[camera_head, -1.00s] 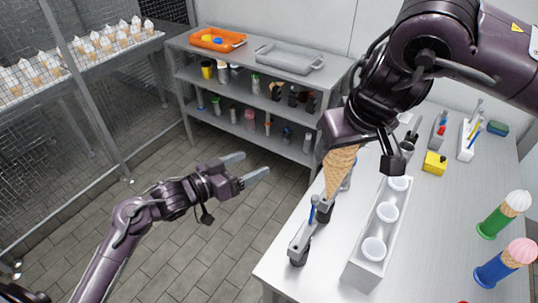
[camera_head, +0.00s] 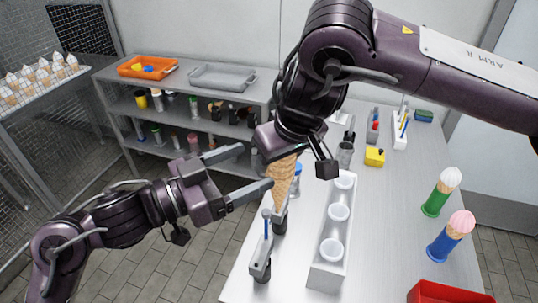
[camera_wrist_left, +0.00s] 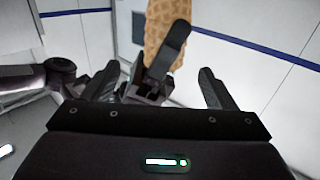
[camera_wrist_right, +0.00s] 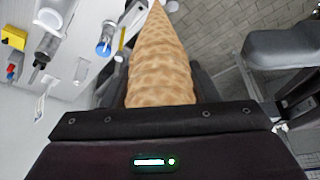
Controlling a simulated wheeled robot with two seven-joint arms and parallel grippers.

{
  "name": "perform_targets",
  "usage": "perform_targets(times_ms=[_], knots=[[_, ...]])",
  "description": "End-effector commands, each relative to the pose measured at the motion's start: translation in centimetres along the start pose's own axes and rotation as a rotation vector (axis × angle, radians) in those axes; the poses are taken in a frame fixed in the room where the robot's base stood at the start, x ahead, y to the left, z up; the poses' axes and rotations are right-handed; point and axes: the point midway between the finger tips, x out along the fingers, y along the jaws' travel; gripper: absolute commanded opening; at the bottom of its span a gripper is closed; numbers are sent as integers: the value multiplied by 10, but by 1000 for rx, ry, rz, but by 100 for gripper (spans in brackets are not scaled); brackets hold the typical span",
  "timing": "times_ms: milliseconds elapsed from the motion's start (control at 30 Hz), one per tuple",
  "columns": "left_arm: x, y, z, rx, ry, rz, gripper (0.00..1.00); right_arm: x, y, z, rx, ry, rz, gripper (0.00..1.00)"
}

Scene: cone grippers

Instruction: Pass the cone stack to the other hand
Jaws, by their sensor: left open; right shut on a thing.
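The cone stack (camera_head: 284,180) is a tan waffle cone with its point down. My right gripper (camera_head: 293,150) is shut on its upper part and holds it above the left edge of the table. It fills the middle of the right wrist view (camera_wrist_right: 160,65) and shows at the top of the left wrist view (camera_wrist_left: 158,28). My left gripper (camera_head: 250,172) is open and empty. Its fingers point right toward the cone stack, with one fingertip close beside it in the head view; I cannot tell whether they touch. In the left wrist view the cone stack lies beyond the spread fingers.
A white holder (camera_head: 325,270) with several cups stands right of the cone stack. A grey stand (camera_head: 261,262) is at the table's left edge. Green (camera_head: 435,203) and blue (camera_head: 445,245) holders with topped cones and a red tray (camera_head: 440,294) stand at right.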

Motion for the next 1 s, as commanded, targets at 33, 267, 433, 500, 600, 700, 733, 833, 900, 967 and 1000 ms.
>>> perform_targets(times_ms=[33,267,433,500,600,700,733,833,900,967,1000], knots=[[10,1,-2,1,4,3,79,0,0,0,0,0,0,43],[48,0,-1,0,3,0,79,0,0,0,0,0,0,43],[61,0,-1,1,2,0,79,0,0,0,0,0,0,43],[64,0,0,1,0,0,79,0,0,0,0,0,0,43],[65,0,0,1,0,0,79,0,0,0,0,0,0,43],[65,0,0,1,-1,0,79,0,0,0,0,0,0,43],[65,0,0,1,-1,0,79,0,0,0,0,0,0,43],[65,0,0,1,0,0,73,0,0,0,0,0,0,43],[64,0,0,1,0,0,64,0,0,0,0,0,0,43],[64,0,0,1,0,0,56,0,0,0,0,1,0,43],[64,0,0,1,0,1,50,0,0,0,0,1,0,43]])
